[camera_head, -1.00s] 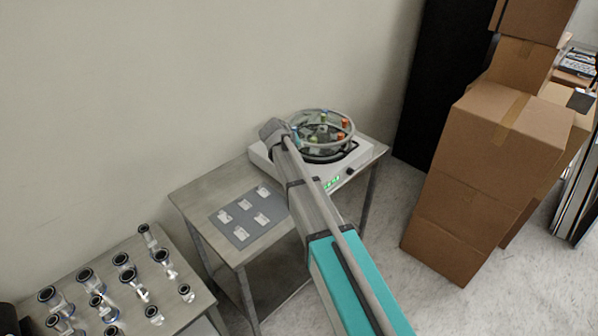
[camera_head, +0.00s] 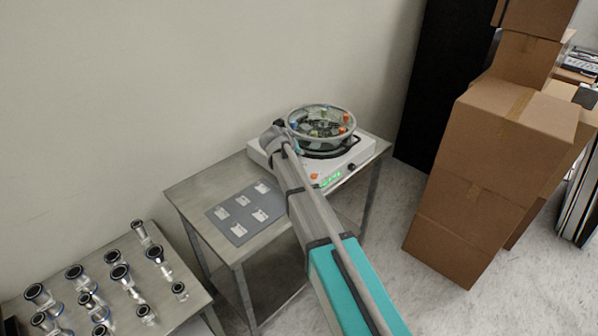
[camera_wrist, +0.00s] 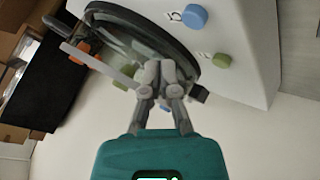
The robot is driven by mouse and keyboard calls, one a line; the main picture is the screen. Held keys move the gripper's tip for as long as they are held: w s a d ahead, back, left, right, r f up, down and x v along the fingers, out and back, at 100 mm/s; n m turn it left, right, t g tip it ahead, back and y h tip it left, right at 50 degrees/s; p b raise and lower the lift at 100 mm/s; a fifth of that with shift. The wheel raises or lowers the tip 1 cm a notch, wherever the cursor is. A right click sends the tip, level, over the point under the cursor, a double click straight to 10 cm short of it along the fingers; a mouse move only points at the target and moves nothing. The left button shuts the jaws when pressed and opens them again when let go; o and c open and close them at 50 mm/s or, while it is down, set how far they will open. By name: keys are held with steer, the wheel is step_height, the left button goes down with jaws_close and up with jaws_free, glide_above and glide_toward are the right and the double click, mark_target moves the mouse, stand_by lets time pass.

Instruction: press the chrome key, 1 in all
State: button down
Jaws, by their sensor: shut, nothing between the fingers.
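The white device (camera_head: 365,152) stands at the back of the metal table, with a round clear dish in a grey ring (camera_head: 352,122) on top. My gripper (camera_wrist: 157,72) is shut and empty in the wrist view, its tips in front of the dish's dark rim. An orange key (camera_head: 314,176) shows by the green display (camera_head: 328,181). I cannot single out a chrome key. My arm hides part of the casing in the head view, and the gripper tips are not clear there.
A grey mat (camera_head: 219,215) with several pale cards lies on the table's left part. A lower table at left holds several metal fittings (camera_head: 120,273). Stacked cardboard boxes (camera_head: 498,135) stand at right. A wall is close behind the table.

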steer(key=shift+f+b, duration=1.1)
steer(key=shift+f, duration=0.35)
steer(key=shift+f+b, duration=0.9)
stand_by(1.6)
steer(key=shift+r, duration=0.2)
steer(key=shift+r+p, duration=0.7)
steer(key=shift+p, duration=0.2)
steer(key=shift+r+p, duration=2.55)
steer(key=shift+s+f, duration=0.1)
steer(key=s+d+f+g+y, duration=0.1)
steer(key=s+d, duration=0.3)
steer(key=s, duration=0.7)
steer(key=s+d+f+m+g+y, duration=0.1)
steer(key=s+d+g, duration=0.3)
steer(key=s, duration=0.7)
steer(key=s+d+f+g+y, duration=0.2)
steer(key=s+d, duration=0.3)
steer(key=s, duration=0.6)
steer(key=shift+s+f+m+y, duration=0.4)
steer(key=shift+f+y, duration=0.3)
steer(key=shift+f, duration=0.05)
